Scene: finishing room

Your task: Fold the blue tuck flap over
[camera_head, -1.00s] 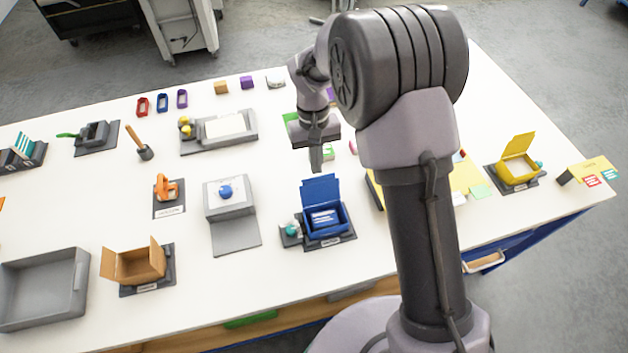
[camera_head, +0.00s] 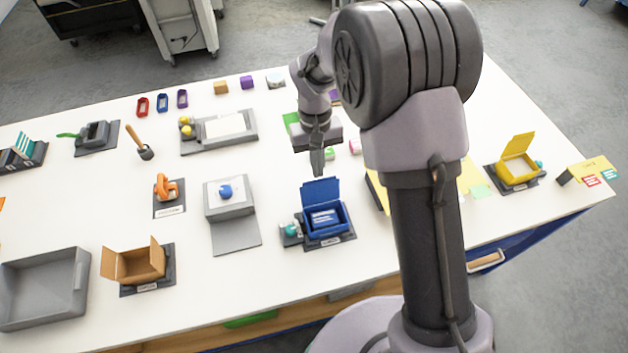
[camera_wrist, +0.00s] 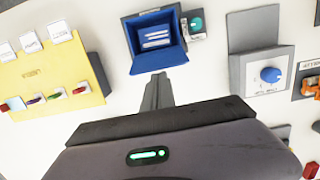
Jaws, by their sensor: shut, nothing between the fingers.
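The blue box (camera_head: 327,223) sits on a dark base on the table, open at the top, with a white-marked item inside. Its blue flap (camera_head: 322,192) stands up at the back edge, the side facing my gripper. In the wrist view the flap (camera_wrist: 160,60) shows at the near side of the blue box (camera_wrist: 153,33). My gripper (camera_head: 318,170) is shut and empty, just behind and above the flap. In the wrist view my gripper (camera_wrist: 159,78) points at the flap; I cannot tell whether they touch.
A teal knob (camera_head: 291,230) is beside the blue box. A grey unit with a blue knob (camera_head: 226,191) stands to its left, and an open brown carton (camera_head: 138,265) at front left. A yellow box (camera_head: 517,172) stands at right. Bare table lies in front of the blue box.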

